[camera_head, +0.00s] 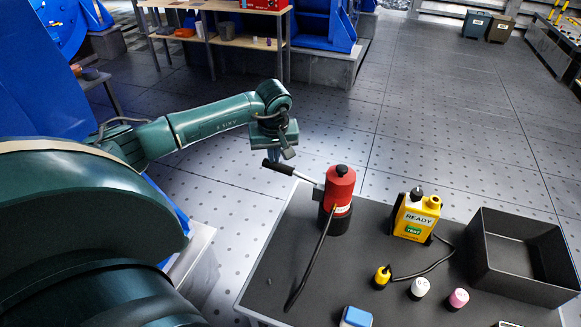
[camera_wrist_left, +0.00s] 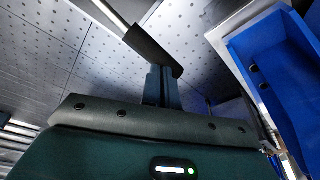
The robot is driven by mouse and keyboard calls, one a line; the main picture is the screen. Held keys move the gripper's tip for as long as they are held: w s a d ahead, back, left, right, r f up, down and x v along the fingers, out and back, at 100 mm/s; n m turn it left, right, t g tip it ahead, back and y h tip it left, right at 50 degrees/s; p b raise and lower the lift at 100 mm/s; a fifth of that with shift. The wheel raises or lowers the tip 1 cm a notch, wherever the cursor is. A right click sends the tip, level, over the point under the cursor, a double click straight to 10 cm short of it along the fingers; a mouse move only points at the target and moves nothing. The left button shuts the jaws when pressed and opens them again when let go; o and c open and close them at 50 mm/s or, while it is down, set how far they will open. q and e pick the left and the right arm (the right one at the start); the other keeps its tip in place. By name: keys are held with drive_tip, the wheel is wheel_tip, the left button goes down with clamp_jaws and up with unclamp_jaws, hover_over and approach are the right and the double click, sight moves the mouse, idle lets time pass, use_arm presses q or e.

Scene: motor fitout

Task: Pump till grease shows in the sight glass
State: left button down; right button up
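The grease pump (camera_head: 339,189), a red and black cylinder, stands upright on the dark table. Its lever has a bright rod and a black grip (camera_head: 279,167) that sticks out to the left past the table edge. My left gripper (camera_head: 274,158) is right at this grip, pointing down. In the left wrist view the grip (camera_wrist_left: 152,48) crosses over the tips of my left fingers (camera_wrist_left: 163,84), which look close together. Whether they clamp the grip is not clear. A black hose runs from the pump down the table. I cannot make out a sight glass. My right gripper is out of view.
On the table (camera_head: 262,287) stand a yellow unit reading READY (camera_head: 413,217), a small yellow piece (camera_head: 382,277) on a cable, white (camera_head: 419,288) and purple (camera_head: 458,299) capped pieces, a blue block (camera_head: 356,317) and a black bin (camera_head: 525,283).

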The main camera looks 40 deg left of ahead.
use_arm(q)
drive_tip(key=shift+d+f, duration=0.2)
drive_tip(key=shift+f, duration=0.4)
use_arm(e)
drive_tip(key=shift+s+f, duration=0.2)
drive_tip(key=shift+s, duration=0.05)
use_arm(q)
wheel_tip(320, 180, up, 2)
drive_tip(key=shift+p, duration=0.65)
drive_tip(key=shift+r+p, duration=0.5)
drive_tip(key=shift+r, duration=0.25)
drive_tip(key=shift+r+p, duration=0.55)
drive_tip(key=shift+r, duration=0.25)
drive_tip(key=shift+r+p, duration=0.55)
drive_tip(key=shift+r, duration=0.25)
wheel_tip(320, 180, up, 3)
drive_tip(key=shift+r+p, duration=0.15)
drive_tip(key=shift+p, duration=0.9)
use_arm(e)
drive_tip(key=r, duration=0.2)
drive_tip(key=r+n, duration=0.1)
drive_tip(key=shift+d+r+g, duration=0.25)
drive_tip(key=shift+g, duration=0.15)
use_arm(q)
drive_tip(key=shift+a, duration=0.1)
